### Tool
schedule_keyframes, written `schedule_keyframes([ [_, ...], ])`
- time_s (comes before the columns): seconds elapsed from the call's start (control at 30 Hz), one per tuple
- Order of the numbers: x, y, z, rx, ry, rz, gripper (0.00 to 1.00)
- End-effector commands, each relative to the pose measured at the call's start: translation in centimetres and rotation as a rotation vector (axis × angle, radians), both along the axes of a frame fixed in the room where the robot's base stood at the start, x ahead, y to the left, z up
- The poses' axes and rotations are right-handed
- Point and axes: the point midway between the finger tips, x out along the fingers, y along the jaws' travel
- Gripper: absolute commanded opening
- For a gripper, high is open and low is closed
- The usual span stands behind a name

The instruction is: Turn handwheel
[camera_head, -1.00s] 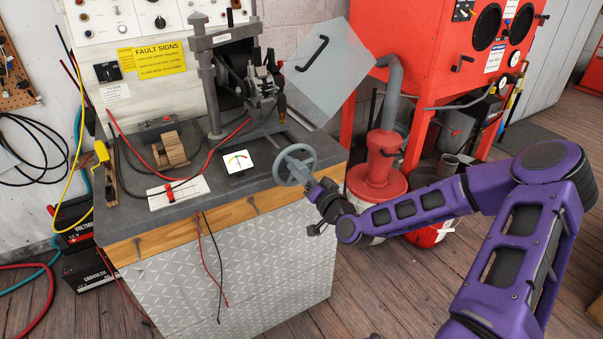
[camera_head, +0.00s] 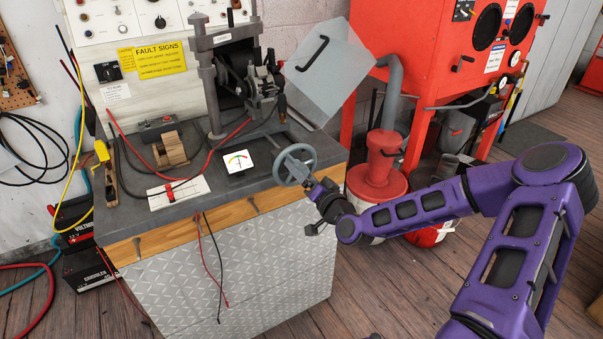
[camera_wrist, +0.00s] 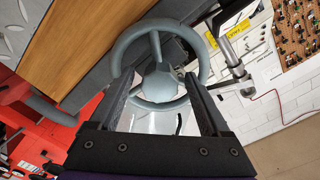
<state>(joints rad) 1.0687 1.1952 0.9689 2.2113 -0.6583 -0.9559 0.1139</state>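The grey handwheel (camera_head: 297,167) stands upright at the front right corner of the workbench. It has a round rim, spokes and a central hub. My gripper (camera_head: 314,186) is at the wheel's lower right side in the head view. In the wrist view the handwheel (camera_wrist: 160,82) fills the middle, facing the camera. My gripper (camera_wrist: 158,78) is open there, with one dark finger on each side of the hub and a wide gap between them. The fingertips overlap the wheel in the picture. I cannot tell whether they touch the rim or spokes.
The workbench (camera_head: 230,197) carries a small square meter (camera_head: 237,161) left of the wheel and a clamped alternator (camera_head: 262,82) behind. A tilted grey panel (camera_head: 325,70) stands above and behind the wheel. A red machine (camera_head: 440,50) and red canister (camera_head: 378,180) stand to the right.

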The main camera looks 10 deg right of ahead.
Motion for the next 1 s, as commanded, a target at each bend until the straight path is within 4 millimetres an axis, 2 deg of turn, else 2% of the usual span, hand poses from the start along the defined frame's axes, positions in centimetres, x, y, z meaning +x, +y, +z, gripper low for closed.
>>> schedule_keyframes([
  [0.23,-0.2,-0.1,0.0,-0.001,0.0,-0.001,0.81],
  [0.37,-1.4,-0.6,0.0,-0.001,0.001,-0.001,0.81],
  [0.47,-3.3,-1.2,0.1,-0.001,0.002,-0.002,0.81],
  [0.9,-13.6,-4.6,0.0,-0.001,0.003,-0.004,0.81],
  [1.0,-14.8,-4.9,0.6,0.001,0.002,-0.003,0.81],
])
